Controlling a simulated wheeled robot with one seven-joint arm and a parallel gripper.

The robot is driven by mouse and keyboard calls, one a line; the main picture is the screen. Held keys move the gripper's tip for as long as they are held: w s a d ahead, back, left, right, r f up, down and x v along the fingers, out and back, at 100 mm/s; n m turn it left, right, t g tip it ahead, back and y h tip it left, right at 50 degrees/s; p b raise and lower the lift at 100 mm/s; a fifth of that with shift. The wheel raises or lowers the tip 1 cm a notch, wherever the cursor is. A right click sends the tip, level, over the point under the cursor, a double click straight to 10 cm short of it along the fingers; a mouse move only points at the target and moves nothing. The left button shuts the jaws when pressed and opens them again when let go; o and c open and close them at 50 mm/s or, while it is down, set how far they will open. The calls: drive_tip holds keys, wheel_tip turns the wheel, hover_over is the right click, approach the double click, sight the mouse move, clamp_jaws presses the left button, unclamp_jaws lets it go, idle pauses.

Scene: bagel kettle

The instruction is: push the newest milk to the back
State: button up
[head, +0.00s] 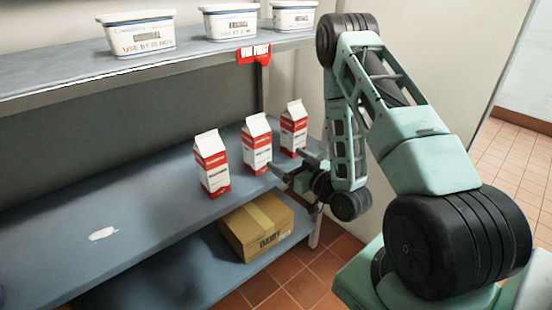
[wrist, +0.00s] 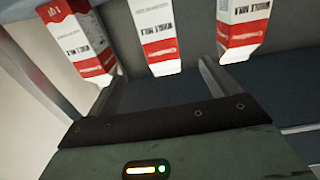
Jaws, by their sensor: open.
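Three red-and-white milk cartons stand upright in a row on the middle shelf: the left carton (head: 212,165), the middle carton (head: 257,145) and the right carton (head: 293,130). All three also show in the wrist view, where the middle carton (wrist: 158,38) lies ahead of the gap between my fingers. My gripper (head: 290,163) is open and empty, low over the shelf at the front of the middle and right cartons. The wrist view shows its fingers (wrist: 160,72) apart. I cannot read a date on any carton, and the carton tops are cut off in the wrist view.
The grey middle shelf (head: 60,230) is clear to the left except for a pale spill (head: 103,234). A cardboard dairy box (head: 257,227) sits on the shelf below. White tubs (head: 137,33) and a red sign (head: 254,53) are on the upper shelf, above the cartons.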

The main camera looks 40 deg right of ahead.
sight(253, 136)
drive_tip(key=w+b, duration=0.3)
drive_tip(key=w, duration=0.5)
drive_tip(key=w+b, duration=0.4)
drive_tip(key=w, duration=0.5)
drive_tip(key=shift+w+a+r, duration=0.1)
drive_tip(key=shift+a, duration=0.1)
